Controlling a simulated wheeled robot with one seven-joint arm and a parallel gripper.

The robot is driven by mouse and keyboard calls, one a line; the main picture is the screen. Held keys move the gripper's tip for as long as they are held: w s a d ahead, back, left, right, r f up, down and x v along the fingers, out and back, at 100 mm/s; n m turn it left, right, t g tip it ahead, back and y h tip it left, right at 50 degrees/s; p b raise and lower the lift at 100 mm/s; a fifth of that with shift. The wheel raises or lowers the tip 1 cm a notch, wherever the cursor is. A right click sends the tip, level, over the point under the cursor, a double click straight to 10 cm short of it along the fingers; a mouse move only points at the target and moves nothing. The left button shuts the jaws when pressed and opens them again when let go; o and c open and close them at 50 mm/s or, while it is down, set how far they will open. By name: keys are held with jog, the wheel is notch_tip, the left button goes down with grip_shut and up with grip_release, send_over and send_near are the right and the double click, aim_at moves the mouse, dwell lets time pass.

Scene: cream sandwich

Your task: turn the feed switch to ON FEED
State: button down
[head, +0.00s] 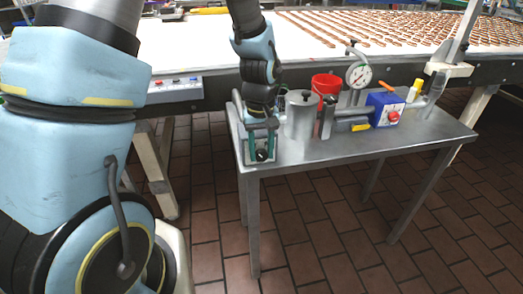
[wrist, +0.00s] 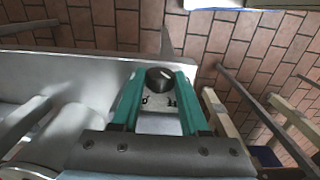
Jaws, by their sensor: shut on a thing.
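The feed switch is a black round knob (head: 262,155) on a small grey box (head: 244,152) at the left end of the steel table. In the wrist view the knob (wrist: 160,77) sits between the two teal fingers of my gripper (wrist: 160,84), on a pale plate with small dark marks. The marks are too small to read, so I cannot tell the switch position. In the head view my gripper (head: 262,148) reaches down over the box, shut on the knob.
On the steel table (head: 310,172) stand a metal canister (head: 300,115), a red cup (head: 326,84), a dial gauge (head: 358,77), a blue box with a red knob (head: 384,109) and a yellow-capped bottle (head: 414,90). A conveyor with brown strips (head: 350,30) runs behind.

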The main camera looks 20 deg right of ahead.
jog(key=shift+d+y+p, duration=0.1)
jog(key=shift+y+p, duration=0.2)
jog(key=shift+y, duration=0.1)
jog(key=shift+s+d+y+p, duration=0.1)
jog(key=shift+d+y+p, duration=0.15)
jog(key=shift+y+p, duration=0.75)
jog(key=y, duration=0.2)
jog(key=y+p, duration=0.1)
jog(key=shift+d+f+t+y, duration=0.15)
jog(key=shift+d+t+y, duration=0.05)
jog(key=shift+t+y, duration=0.2)
jog(key=y, duration=0.3)
jog(key=y+b, duration=0.1)
jog(key=shift+d+f+t, duration=0.2)
jog(key=shift+f+t, duration=0.1)
jog(key=shift+f, duration=0.05)
jog(key=shift+f+y+b, duration=0.1)
jog(key=shift+y+b, duration=0.65)
jog(key=shift+y, duration=0.75)
jog(key=shift+c, duration=2.1)
grip_release()
